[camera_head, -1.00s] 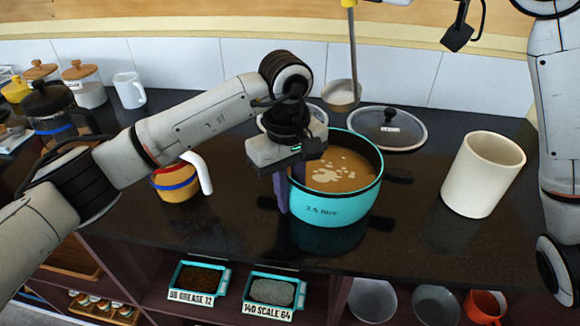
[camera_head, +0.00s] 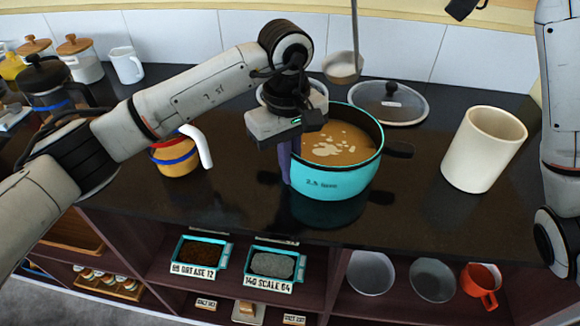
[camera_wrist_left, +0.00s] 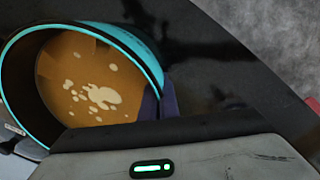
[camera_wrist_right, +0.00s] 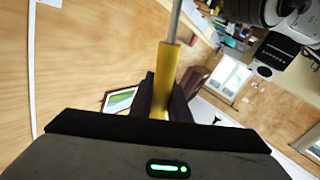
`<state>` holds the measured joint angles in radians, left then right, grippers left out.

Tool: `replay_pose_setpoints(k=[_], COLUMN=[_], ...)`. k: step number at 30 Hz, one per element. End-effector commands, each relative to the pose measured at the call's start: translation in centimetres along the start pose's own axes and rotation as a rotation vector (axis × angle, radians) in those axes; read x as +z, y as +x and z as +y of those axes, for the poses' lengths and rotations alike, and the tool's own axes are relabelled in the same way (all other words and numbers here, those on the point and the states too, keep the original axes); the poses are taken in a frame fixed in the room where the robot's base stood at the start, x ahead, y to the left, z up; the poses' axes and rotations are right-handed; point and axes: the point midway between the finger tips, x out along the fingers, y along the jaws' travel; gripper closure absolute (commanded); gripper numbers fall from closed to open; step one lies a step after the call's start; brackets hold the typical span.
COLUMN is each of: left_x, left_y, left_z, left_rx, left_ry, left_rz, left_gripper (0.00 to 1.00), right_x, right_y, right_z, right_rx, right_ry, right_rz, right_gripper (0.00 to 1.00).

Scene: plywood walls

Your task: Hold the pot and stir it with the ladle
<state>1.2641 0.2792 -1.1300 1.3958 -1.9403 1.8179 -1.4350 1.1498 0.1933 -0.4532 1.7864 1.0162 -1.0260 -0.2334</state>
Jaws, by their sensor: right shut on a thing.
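The turquoise pot (camera_head: 335,187) stands on the dark counter, holding brown soup with pale pieces. It also shows in the left wrist view (camera_wrist_left: 140,47). My left gripper (camera_head: 286,165) is at its left side, its purple fingers pointing down against the pot's edge. In the left wrist view its fingers (camera_wrist_left: 158,102) are close together at the rim; their grip is unclear. The ladle (camera_head: 343,70) hangs upright behind the pot, its bowl above the counter and outside the pot. My right gripper (camera_wrist_right: 167,95) is shut on the ladle's yellow handle (camera_wrist_right: 168,68).
A glass lid (camera_head: 388,103) lies behind the pot. A cream cylinder (camera_head: 484,150) stands at right. An orange-and-blue jug (camera_head: 176,157) stands left of the pot, and a French press (camera_head: 50,90) farther left. The counter's front edge is clear; shelves below hold trays and bowls.

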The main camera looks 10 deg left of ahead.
Motion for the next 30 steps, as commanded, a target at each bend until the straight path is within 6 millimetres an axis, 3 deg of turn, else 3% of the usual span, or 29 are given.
replay_pose_setpoints(k=[18,30], left_x=[0.0,0.0], left_y=[-0.1,-0.1], left_z=[0.0,0.0], left_rx=[0.0,0.0], left_ry=[0.0,0.0], left_rz=[0.0,0.0], left_gripper=[1.0,1.0], right_x=[0.0,3.7], right_y=[0.0,-1.5], right_z=[0.2,7.4], right_rx=[0.001,0.02], right_ry=[0.008,0.463], right_rz=[0.001,0.024], right_gripper=[1.0,1.0])
